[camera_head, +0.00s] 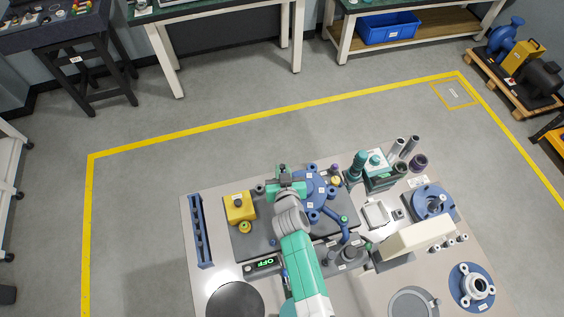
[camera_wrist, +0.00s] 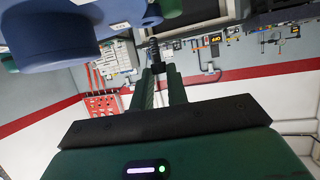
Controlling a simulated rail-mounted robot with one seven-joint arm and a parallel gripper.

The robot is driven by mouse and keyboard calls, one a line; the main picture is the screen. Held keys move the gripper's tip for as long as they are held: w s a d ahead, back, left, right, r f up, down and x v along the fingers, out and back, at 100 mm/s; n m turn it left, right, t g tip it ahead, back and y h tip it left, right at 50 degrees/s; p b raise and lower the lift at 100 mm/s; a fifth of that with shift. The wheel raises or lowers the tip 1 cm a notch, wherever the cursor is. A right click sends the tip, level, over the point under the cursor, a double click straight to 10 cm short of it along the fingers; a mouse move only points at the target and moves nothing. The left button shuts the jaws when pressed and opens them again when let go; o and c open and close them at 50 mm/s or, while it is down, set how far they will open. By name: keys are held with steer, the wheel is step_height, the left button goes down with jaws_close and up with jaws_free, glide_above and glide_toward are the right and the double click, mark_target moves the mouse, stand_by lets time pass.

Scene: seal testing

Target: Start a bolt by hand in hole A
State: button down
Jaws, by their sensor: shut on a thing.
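My gripper (camera_head: 284,172) reaches over the work table, just left of the blue flanged part (camera_head: 314,190). In the wrist view my two green fingers (camera_wrist: 159,72) are shut on a dark bolt (camera_wrist: 155,50). Its threaded shank points away from the fingers. The blue flanged part (camera_wrist: 50,35) fills the upper left of the wrist view, close to the bolt but apparently apart from it. I cannot make out which hole is A. My arm hides part of the plate.
A yellow block (camera_head: 240,207) stands left of my arm on the dark plate (camera_head: 250,245). A teal fixture (camera_head: 379,175) with cylinders stands right of the flanged part. A blue rack (camera_head: 200,230) lies along the left edge. Another blue flange (camera_head: 432,202) sits at right.

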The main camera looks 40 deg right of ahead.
steer(key=n+y+p, duration=0.1)
steer(key=p, duration=0.3)
steer(key=shift+w+r+t, duration=0.3)
steer(key=shift+r, duration=0.1)
steer(key=p, duration=0.4)
steer(key=shift+s+d+n+y, duration=0.25)
steer(key=shift+s+n+y, duration=0.1)
steer(key=shift+n+y, duration=0.05)
steer(key=shift+w+t, duration=0.1)
steer(key=shift+t, duration=0.3)
steer(key=shift+d+n+y+p, duration=0.15)
steer(key=shift+n+y+p, duration=0.25)
steer(key=shift+n+p, duration=0.15)
steer(key=shift+s+d+f+n+y, duration=0.1)
steer(key=shift+s+f+n+y, duration=0.15)
steer(key=shift+y, duration=0.25)
steer(key=shift+s+f+n+t+y, duration=0.1)
steer(key=shift+n+t+y, duration=0.3)
steer(key=shift+f+b, duration=0.9)
steer(key=shift+f, duration=0.05)
